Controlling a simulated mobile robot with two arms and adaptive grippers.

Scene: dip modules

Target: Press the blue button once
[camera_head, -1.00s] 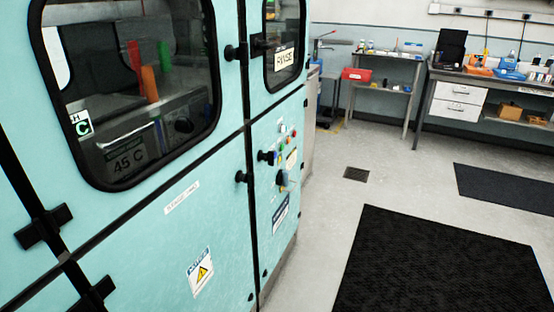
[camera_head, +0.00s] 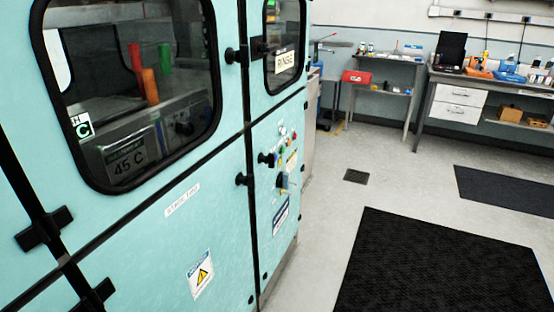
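A small control panel (camera_head: 282,158) with several tiny buttons and dark knobs is on the narrow right-hand door of the teal machine (camera_head: 220,210). A dark, bluish round control (camera_head: 281,181) sits low in this group, but it is too small to tell whether it is the blue button. Green and red spots show above it. Neither of my grippers is in view, and nothing is seen touching the panel.
The machine fills the left side, with black handles (camera_head: 42,228) standing out from its doors. Black mats (camera_head: 440,265) lie on the open floor at right. A workbench (camera_head: 500,80) and a small side table (camera_head: 385,60) stand at the back wall.

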